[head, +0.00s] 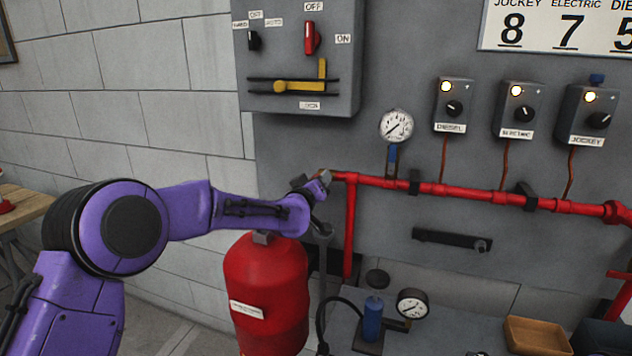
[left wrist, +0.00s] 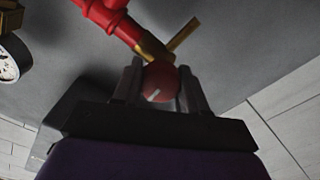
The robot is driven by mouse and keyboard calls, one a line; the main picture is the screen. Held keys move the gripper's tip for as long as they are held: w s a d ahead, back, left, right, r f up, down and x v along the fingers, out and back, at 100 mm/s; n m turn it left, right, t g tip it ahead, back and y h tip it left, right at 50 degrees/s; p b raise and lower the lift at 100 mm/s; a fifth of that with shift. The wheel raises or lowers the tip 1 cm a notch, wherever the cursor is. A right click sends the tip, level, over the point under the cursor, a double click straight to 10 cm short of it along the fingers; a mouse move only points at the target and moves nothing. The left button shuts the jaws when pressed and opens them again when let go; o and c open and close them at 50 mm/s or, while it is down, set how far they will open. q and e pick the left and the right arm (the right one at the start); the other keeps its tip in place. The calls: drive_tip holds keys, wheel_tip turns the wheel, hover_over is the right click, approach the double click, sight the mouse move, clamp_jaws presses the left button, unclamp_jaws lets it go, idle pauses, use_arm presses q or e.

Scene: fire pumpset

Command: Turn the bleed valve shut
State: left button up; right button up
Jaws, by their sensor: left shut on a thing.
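The bleed valve is at the left end of the red pipe (head: 440,188). In the left wrist view it has a round dark red knob (left wrist: 161,76) with a short pale mark, and a brass body (left wrist: 152,47) joined to the red pipe (left wrist: 115,22). A flat brass piece (left wrist: 183,34) sticks out beside it. My left gripper (head: 325,180) is at this pipe end, and in the left wrist view its two fingers (left wrist: 158,88) are on either side of the knob, shut on it. In the head view my gripper hides the knob. My right gripper is not in view.
A red tank (head: 266,285) stands below my left forearm. A pressure gauge (head: 396,126) sits above the pipe, and a lower gauge (head: 412,304) stands beside a blue cylinder (head: 372,318). A grey switch box (head: 300,62) hangs above my left gripper. A wooden tray (head: 538,336) is at lower right.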

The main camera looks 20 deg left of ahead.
use_arm(q)
drive_tip(key=shift+d+f+m, duration=0.1)
drive_tip(key=shift+f+m, duration=0.15)
drive_tip(key=shift+m, duration=0.25)
drive_tip(key=o, duration=0.8)
drive_tip(key=shift+c, duration=0.2)
drive_tip(key=shift+o, duration=1.4)
drive_tip(key=shift+s+r, duration=0.1)
drive_tip(key=shift+r, duration=0.05)
drive_tip(key=shift+s, duration=0.2)
drive_tip(key=s+b, duration=0.3)
drive_tip(key=s, duration=0.7)
drive_tip(key=shift+a, duration=0.25)
